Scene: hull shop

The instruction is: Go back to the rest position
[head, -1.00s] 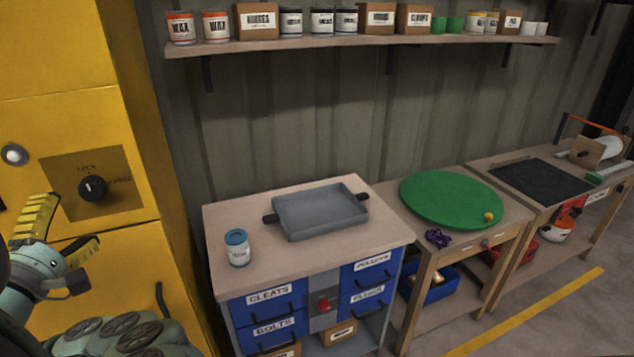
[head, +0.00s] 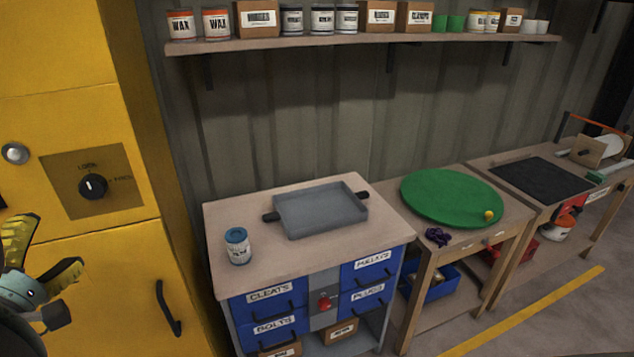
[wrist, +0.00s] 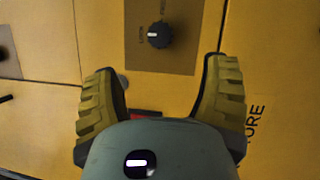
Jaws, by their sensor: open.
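My gripper (head: 45,248) is at the left edge of the head view, in front of the yellow cabinet (head: 60,130), and partly cut off by the frame. In the wrist view my gripper (wrist: 168,85) has its two yellow ridged fingers apart, with nothing between them. The black lock knob (head: 93,187) sits on a brown plate on the cabinet, above and to the right of my gripper; its white mark points about straight up. The knob also shows in the wrist view (wrist: 160,35), beyond the fingertips and apart from them.
A workbench with blue drawers (head: 275,300) stands right of the cabinet, bearing a grey tray (head: 320,212) and a blue-lidded jar (head: 237,246). A green round board (head: 450,197) lies on the bench beyond. A shelf (head: 370,42) hangs on the wall. A black door handle (head: 167,308) sticks out.

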